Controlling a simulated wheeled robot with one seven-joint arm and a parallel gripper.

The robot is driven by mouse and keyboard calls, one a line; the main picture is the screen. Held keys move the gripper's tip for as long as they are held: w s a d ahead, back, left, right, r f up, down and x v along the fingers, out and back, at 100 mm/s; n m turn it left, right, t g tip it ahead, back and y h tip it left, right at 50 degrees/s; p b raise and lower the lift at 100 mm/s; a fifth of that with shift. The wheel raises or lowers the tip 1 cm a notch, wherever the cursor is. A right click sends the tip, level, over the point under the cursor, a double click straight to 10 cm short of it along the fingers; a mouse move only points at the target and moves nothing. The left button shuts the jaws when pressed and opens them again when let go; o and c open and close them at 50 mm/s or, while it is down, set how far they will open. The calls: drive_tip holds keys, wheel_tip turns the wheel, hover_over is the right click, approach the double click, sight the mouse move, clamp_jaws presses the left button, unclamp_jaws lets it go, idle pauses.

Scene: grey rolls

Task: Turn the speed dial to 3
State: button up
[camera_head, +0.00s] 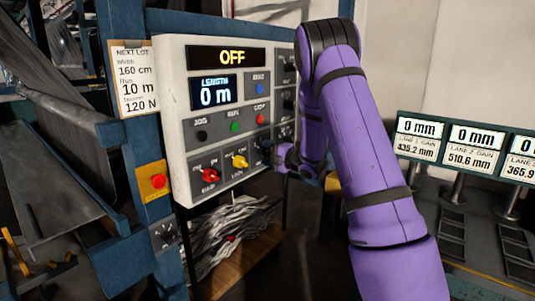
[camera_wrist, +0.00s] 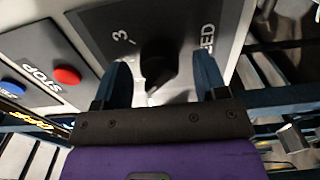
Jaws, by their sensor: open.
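The black speed dial (camera_wrist: 160,62) sits on a dark plate marked SPEED, with a 3 at its upper left in the wrist view. A small pale mark shows at the dial's lower edge; I cannot tell what setting it marks. My gripper (camera_wrist: 163,84) is open, with one blue finger on each side of the dial. I cannot tell whether the fingers touch it. In the head view my gripper (camera_head: 282,158) is at the right side of the control panel (camera_head: 171,85), and it and my arm hide the dial.
The panel display (camera_head: 228,57) reads OFF and the length display (camera_head: 215,92) reads 0 m. Red (camera_head: 209,175) and yellow (camera_head: 239,162) knobs lie left of my gripper. A red STOP button (camera_wrist: 67,76) is nearby. Lane gain displays (camera_head: 470,145) stand at the right.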

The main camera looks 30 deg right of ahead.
drive_tip(key=shift+w, duration=0.15)
drive_tip(key=shift+c, duration=0.2)
drive_tip(key=c, duration=0.9)
